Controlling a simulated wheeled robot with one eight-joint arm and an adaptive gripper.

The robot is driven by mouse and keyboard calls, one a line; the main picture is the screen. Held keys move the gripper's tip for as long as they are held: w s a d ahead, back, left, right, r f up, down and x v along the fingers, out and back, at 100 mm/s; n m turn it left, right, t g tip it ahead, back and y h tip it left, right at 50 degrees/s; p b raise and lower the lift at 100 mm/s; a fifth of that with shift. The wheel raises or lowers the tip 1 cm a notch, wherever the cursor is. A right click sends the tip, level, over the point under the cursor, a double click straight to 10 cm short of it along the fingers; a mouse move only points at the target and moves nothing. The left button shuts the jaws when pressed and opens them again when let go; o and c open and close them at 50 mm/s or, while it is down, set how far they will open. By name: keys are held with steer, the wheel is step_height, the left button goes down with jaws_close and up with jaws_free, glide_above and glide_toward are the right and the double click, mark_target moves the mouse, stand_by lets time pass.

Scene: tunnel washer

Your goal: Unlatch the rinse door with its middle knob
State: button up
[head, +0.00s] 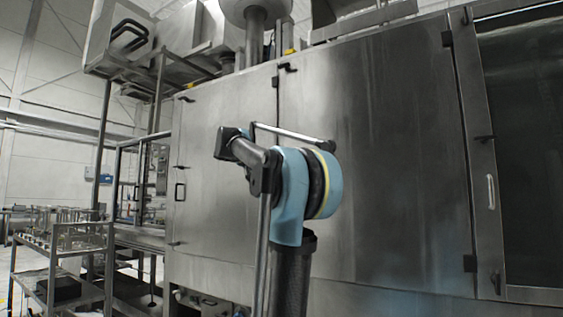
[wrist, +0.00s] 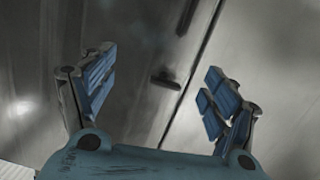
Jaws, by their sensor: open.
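In the wrist view a small dark knob (wrist: 165,80) sits beside a dark slanting door seam on a grey steel panel. My gripper (wrist: 160,64) is open, with one blue-padded finger on each side of the knob in the picture. Neither finger appears to touch it, and the gap in depth is hard to judge. A dark handle-like bar (wrist: 188,14) shows farther up. In the head view my arm covers part of the washer's large middle door (head: 380,150); an upper knob (head: 288,67) shows at its left edge. I cannot make out my gripper there.
Left of the arm is a narrower steel door (head: 225,110) with a pull handle (head: 180,191). A glazed door (head: 525,120) with a pale handle (head: 491,192) is at the right. A metal rack (head: 60,255) stands at the lower left.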

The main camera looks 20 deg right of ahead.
steer(key=w+a+r+t, duration=0.1)
steer(key=w+r+t, duration=0.1)
steer(key=w+r, duration=0.35)
steer(key=shift+h, duration=0.4)
steer(key=x, duration=1)
steer(key=s+d+r+x, duration=0.1)
steer(key=x, duration=0.5)
steer(key=shift+r, duration=0.1)
steer(key=c, duration=1.1)
